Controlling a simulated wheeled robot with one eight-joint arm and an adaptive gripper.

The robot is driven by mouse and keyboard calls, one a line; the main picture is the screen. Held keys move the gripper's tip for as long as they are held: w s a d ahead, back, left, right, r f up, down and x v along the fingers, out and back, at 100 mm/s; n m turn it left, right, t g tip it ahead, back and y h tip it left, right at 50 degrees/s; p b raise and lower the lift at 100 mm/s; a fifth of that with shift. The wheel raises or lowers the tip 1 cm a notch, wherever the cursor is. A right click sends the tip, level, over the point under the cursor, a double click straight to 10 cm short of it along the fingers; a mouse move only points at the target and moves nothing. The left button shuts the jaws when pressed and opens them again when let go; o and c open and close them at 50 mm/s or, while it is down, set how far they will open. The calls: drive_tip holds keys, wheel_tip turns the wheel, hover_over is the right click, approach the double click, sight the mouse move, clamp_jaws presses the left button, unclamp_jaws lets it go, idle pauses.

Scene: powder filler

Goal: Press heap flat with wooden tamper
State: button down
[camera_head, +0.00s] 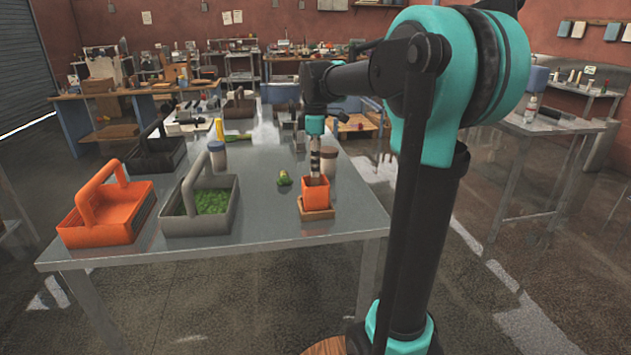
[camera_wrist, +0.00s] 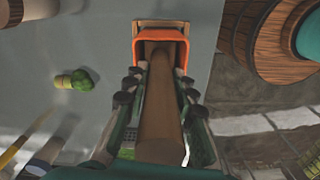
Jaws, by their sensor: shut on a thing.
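The wooden tamper (camera_wrist: 160,110) is a long brown cylinder. My gripper (camera_wrist: 158,84) is shut on it, with fingers on both sides. In the head view my gripper (camera_head: 315,158) is above the orange square cup (camera_head: 315,194), and the tamper's lower end reaches inside the cup's opening. The cup (camera_wrist: 137,50) stands on a small wooden base (camera_head: 318,214) near the table's front right edge. The heap is hidden inside the cup by the tamper and the walls. I cannot tell whether the tamper touches it.
A small green plant-like item (camera_head: 284,179) lies left of the cup. A jar (camera_head: 328,168) stands behind it. A grey tray (camera_head: 228,222) with green contents and an empty orange tray (camera_head: 104,237) stand at left on the metal table (camera_head: 262,226). A black tray (camera_head: 152,155) is behind them.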

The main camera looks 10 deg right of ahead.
drive_tip(key=shift+f, duration=1.9)
wheel_tip(320, 180, up, 10)
idle(0.5)
drive_tip(key=shift+f, duration=0.1)
drive_tip(key=shift+f, duration=4.9)
wheel_tip(320, 180, up, 10)
drive_tip(key=shift+r, duration=2.45)
